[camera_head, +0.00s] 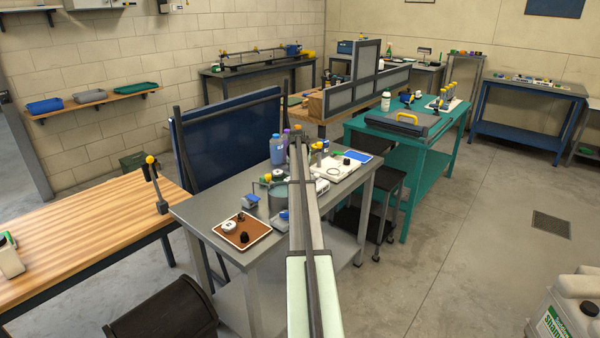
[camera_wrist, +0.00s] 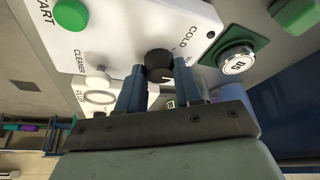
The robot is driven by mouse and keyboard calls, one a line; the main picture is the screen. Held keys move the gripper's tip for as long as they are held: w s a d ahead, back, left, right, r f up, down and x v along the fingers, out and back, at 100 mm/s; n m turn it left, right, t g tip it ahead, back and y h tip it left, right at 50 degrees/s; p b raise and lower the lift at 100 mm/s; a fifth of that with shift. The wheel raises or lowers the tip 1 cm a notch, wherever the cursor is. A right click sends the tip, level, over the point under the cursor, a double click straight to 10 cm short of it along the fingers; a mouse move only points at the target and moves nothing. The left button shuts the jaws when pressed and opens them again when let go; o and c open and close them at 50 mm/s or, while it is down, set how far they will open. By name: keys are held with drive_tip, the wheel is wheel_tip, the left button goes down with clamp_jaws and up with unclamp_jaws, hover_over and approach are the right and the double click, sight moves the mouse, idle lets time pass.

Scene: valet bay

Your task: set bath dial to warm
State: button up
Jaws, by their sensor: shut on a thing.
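In the wrist view, the bath dial (camera_wrist: 158,60) is a black round knob on a white panel (camera_wrist: 125,35). My gripper (camera_wrist: 160,68) has its two blue-grey fingers on either side of the knob, shut on it. The word COLD is printed just above and right of the knob. Another label begins beside the right finger, mostly hidden. A pale mark shows low on the knob; which label it points to I cannot tell. In the head view, my arm reaches away over the grey table, and the fingertips are too small to make out.
In the head view, the grey table (camera_head: 195,208) bears a brown tray (camera_head: 233,240) and bottles (camera_head: 277,149).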

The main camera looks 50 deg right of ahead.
drive_tip(key=o, duration=1)
drive_tip(key=v, duration=1.4)
drive_tip(key=shift+w+d, duration=0.1)
drive_tip(key=shift+f, duration=0.1)
